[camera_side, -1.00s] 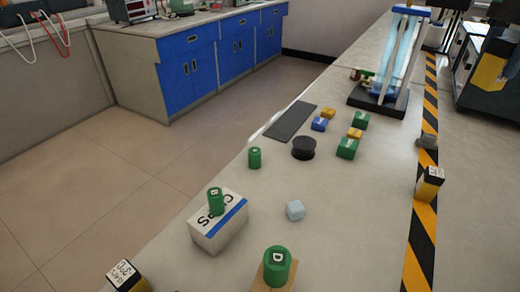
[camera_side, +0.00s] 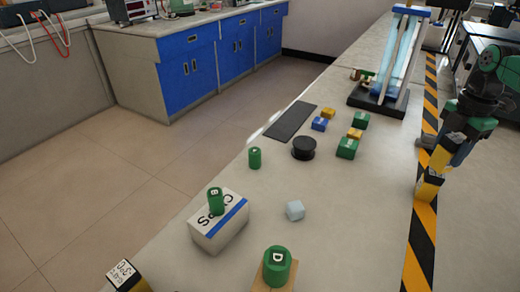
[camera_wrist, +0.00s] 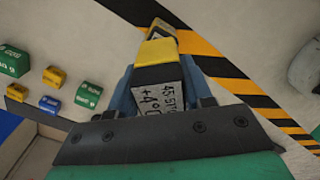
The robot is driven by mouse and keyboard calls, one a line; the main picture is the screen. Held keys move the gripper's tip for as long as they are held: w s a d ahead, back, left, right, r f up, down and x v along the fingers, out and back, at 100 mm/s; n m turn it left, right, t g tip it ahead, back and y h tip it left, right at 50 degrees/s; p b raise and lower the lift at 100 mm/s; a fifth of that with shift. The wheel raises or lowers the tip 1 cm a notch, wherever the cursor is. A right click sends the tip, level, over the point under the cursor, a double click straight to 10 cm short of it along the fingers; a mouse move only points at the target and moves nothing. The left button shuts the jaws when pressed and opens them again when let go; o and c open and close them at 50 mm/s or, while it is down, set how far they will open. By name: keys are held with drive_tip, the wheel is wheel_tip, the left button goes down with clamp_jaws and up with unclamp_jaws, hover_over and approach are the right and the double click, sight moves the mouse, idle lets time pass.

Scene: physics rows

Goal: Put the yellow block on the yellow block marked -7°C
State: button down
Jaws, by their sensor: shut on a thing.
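My gripper (camera_side: 446,146) is at the right of the bench in the side view, shut on a yellow and black block (camera_side: 440,157). In the wrist view the held block (camera_wrist: 160,72) sits between my blue fingers, with a white label reading about +4°C. Another yellow and black block (camera_side: 428,190) stands on the striped tape directly below it. Part of that block (camera_wrist: 160,29) shows beyond the held one in the wrist view; its marking is unreadable. Whether the two blocks touch I cannot tell. A third yellow and black block (camera_side: 128,277) with a white label is at the lower left.
The bench between is clear.

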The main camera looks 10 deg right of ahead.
drive_tip(key=shift+f, duration=0.45)
drive_tip(key=shift+c, duration=1.8)
unclamp_jaws()
drive_tip(key=shift+f, duration=0.1)
